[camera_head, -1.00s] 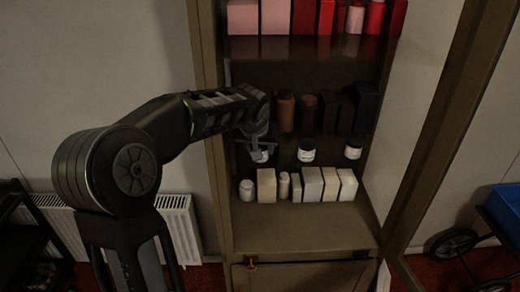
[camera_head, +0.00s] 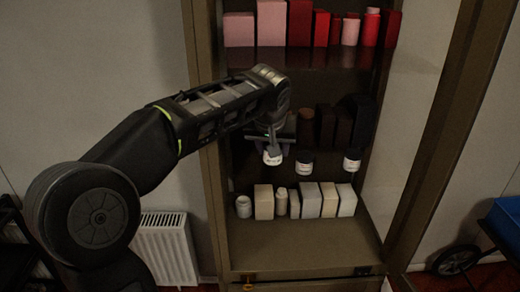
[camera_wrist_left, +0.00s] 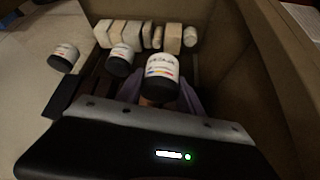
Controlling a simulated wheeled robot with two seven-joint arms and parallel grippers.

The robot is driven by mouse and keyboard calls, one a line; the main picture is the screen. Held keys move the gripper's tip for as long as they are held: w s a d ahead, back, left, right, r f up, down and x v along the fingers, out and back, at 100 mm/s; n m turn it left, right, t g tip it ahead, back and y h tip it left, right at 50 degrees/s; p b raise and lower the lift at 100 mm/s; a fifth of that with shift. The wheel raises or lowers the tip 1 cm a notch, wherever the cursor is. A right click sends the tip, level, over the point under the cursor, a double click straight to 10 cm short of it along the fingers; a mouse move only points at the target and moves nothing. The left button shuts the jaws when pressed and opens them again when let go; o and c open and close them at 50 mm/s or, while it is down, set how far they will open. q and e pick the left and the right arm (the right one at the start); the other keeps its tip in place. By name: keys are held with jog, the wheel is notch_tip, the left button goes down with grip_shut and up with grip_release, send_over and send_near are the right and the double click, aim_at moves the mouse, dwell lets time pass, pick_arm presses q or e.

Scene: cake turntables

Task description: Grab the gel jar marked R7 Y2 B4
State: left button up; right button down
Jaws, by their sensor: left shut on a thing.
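Three dark jars with white labels are in the middle of the cabinet. My left gripper (camera_head: 273,146) is shut on the leftmost jar (camera_head: 272,159) in the head view. In the left wrist view, this held jar (camera_wrist_left: 162,72) is between the fingers, with small coloured marks on its label; the writing is too blurred to read. The middle jar (camera_head: 304,168) and the right jar (camera_head: 352,165) stand apart from it. They also show in the left wrist view, the middle jar (camera_wrist_left: 120,61) and the other jar (camera_wrist_left: 63,57). My right gripper is not in view.
Dark brown boxes and cylinders (camera_head: 327,122) stand behind the jars. Pale blocks and bottles (camera_head: 310,200) line the bottom compartment, and pink and red items (camera_head: 300,24) the top shelf. The cabinet's side walls (camera_head: 203,130) close in left and right.

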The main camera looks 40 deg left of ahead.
pick_arm(q)
jog(key=s+d+b, duration=0.2)
jog(key=s+d, duration=0.1)
jog(key=d, duration=1)
jog(key=shift+d+b, duration=0.2)
jog(key=shift+b, duration=0.1)
jog(key=shift+s, duration=0.1)
